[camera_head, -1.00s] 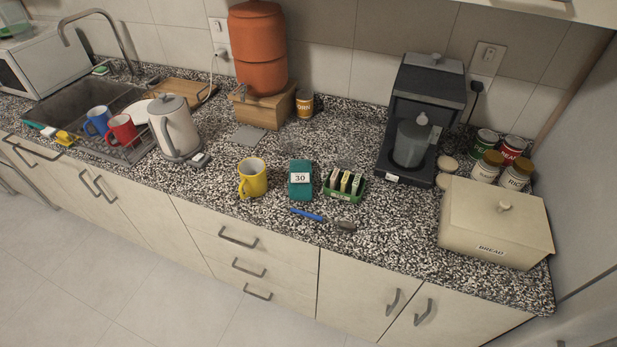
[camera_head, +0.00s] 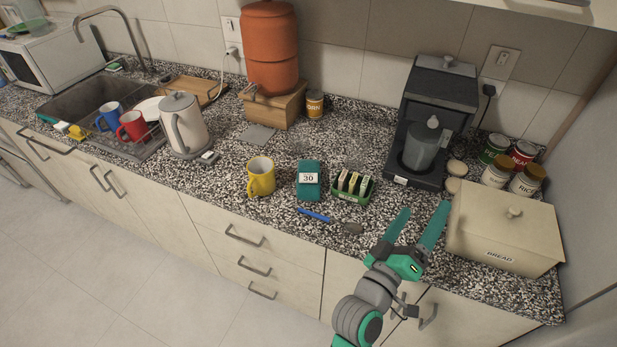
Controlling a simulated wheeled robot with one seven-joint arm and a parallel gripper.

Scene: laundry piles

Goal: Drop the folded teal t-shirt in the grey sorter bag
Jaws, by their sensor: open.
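My gripper (camera_head: 423,209) is open and empty, in front of the counter's right half, with its two teal fingers spread toward the coffee machine. I see no folded teal t-shirt and no grey sorter bag in view. A teal box-like item (camera_head: 309,191) with a white label reading 30 stands on the counter, left of my gripper and apart from it.
On the speckled counter (camera_head: 225,185) are a yellow mug (camera_head: 261,177), a green rack (camera_head: 351,198) of packets, a blue-handled utensil (camera_head: 314,215), a coffee machine (camera_head: 440,80), a kettle (camera_head: 183,128) and several cans. A bread box (camera_head: 508,232) stands right of my gripper.

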